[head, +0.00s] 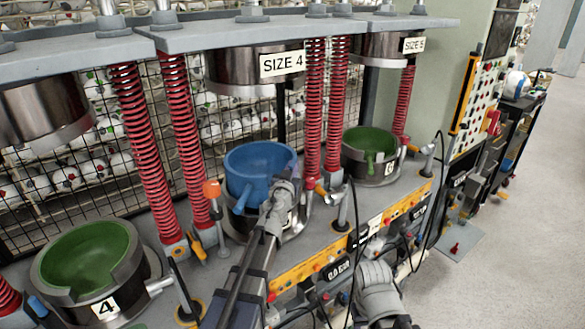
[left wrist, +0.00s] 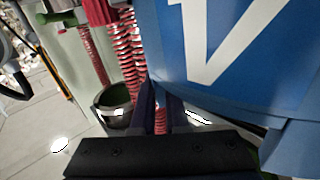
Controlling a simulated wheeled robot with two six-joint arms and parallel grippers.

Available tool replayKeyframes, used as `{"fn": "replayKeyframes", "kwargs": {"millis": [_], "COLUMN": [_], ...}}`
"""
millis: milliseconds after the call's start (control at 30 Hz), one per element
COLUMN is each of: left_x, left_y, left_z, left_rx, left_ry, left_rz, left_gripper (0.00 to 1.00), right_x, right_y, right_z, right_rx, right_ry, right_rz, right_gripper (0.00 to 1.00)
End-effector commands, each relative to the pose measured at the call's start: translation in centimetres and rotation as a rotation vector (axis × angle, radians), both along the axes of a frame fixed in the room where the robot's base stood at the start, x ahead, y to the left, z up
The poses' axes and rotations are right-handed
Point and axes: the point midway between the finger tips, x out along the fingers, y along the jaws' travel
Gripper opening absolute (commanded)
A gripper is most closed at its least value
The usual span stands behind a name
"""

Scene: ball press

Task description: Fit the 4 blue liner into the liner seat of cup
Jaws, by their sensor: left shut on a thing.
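The blue liner (head: 258,163) is an open bowl below the SIZE 4 press head, with a spout-like tab on its left front. It also fills the upper right of the left wrist view (left wrist: 260,50), with a large white mark on its side. My left gripper (head: 286,188) is shut on the liner's right front wall. A grey metal cup (head: 238,222) is directly under the liner; the arm hides part of it. I cannot tell how deep the liner sits in it.
A green-lined cup labelled 4 (head: 112,306) stands at the lower left, and another green-lined cup (head: 368,153) stands at the right. Red springs (head: 316,110) flank the presses. The SIZE 4 press head (head: 236,72) is close above the liner. Black cables hang at the right.

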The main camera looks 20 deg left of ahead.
Motion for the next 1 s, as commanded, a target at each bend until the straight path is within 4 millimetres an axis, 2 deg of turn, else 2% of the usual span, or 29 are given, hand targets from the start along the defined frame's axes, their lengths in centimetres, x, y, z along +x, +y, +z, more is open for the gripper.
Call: {"fn": "replayKeyframes", "kwargs": {"millis": [267, 1000], "left_x": [0.0, 0.0], "left_y": [0.0, 0.0], "left_z": [-0.3, -3.0], "left_rx": [0.003, 0.003], "left_ry": [0.000, 0.000], "left_rz": [0.000, 0.000], "left_gripper": [0.00, 0.00], "right_x": [0.0, 0.0], "right_y": [0.0, 0.0], "right_z": [-0.3, -3.0], "right_rx": [0.000, 0.000], "right_ry": [0.000, 0.000], "right_rz": [0.000, 0.000], "right_gripper": [0.50, 0.50]}}
